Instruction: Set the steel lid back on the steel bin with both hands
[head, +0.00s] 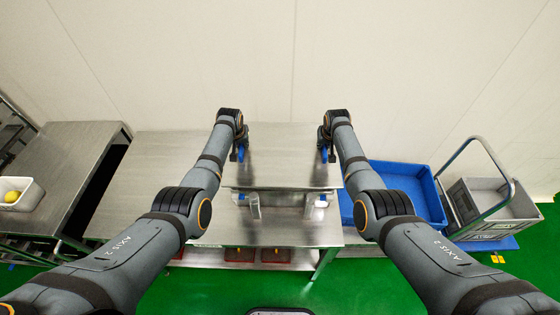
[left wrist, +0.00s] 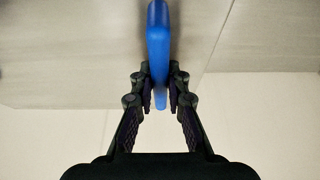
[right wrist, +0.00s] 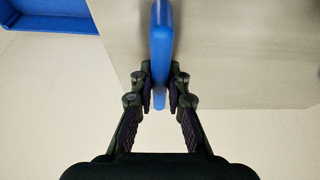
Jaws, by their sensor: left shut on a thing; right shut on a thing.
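The steel lid (head: 280,165) is a flat, shiny plate between my two arms in the head view, looking level. It hides most of what is under it, and I cannot clearly make out the steel bin. My left gripper (head: 241,152) is shut on the blue handle (left wrist: 158,40) at the lid's left side. My right gripper (head: 324,152) is shut on the blue handle (right wrist: 161,40) at its right side. Small grey and blue parts (head: 254,206) show below the lid's front edge; whether they belong to the bin I cannot tell.
A steel table (head: 265,232) lies under and in front of the lid, its front strip clear. A large blue crate (head: 405,172) stands to the right, beside a trolley with a grey crate (head: 500,212). Another steel table (head: 70,160) is at left, with a white tray (head: 30,200) holding a yellow thing.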

